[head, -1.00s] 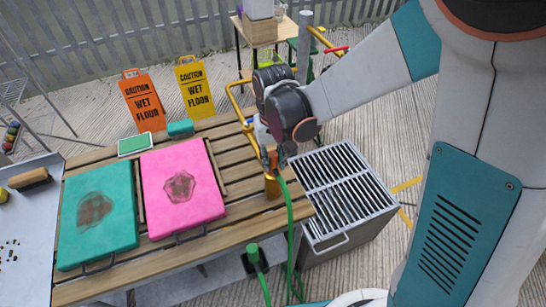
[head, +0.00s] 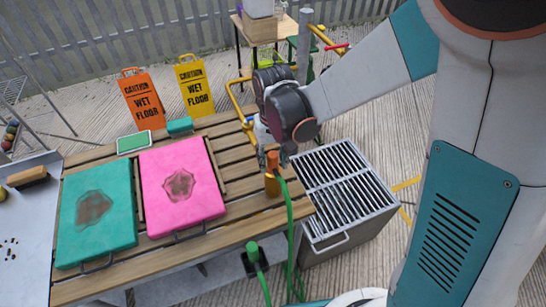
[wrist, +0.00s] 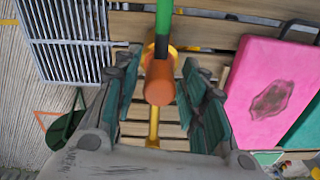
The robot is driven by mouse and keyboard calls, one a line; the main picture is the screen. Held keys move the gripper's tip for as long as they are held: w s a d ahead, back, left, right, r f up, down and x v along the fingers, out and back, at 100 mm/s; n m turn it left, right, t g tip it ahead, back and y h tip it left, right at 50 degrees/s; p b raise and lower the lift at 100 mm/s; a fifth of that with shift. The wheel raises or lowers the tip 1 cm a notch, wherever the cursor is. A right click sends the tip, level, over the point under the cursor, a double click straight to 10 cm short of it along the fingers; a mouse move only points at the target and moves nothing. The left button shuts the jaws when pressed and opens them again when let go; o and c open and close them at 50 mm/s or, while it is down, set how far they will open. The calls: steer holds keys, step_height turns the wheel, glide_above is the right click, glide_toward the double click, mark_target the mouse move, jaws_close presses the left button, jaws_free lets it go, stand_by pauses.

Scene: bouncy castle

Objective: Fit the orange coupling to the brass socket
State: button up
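The orange coupling (head: 272,159) stands roughly upright at the top of the brass socket (head: 272,186), near the right end of the slatted table. They look in line and touching, but I cannot tell how deep the coupling sits. A green hose (head: 289,225) runs from beside it down past the table edge. My gripper (head: 273,155) is around the coupling from above. In the wrist view my gripper (wrist: 163,92) has its fingers spread, with a gap on each side of the coupling (wrist: 160,86). Part of the brass socket (wrist: 149,52) shows behind it; the rest is hidden.
A pink pad (head: 182,187) and a teal pad (head: 97,213) lie on the table (head: 222,240) to the left. A metal grill box (head: 345,190) stands close at the right. A yellow tube frame (head: 236,104) rises behind. Caution signs (head: 195,88) stand at the back.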

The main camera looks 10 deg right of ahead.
stand_by(0.3)
steer(key=shift+r, duration=3.85)
steer(key=s+d+r+m+t, duration=0.1)
steer(key=s+d+r+t, duration=0.6)
steer(key=s+d, duration=0.5)
step_height(320, 180, up, 2)
steer(key=shift+s+d+r, duration=0.2)
steer(key=shift+s+d, duration=0.2)
steer(key=shift+d, duration=0.7)
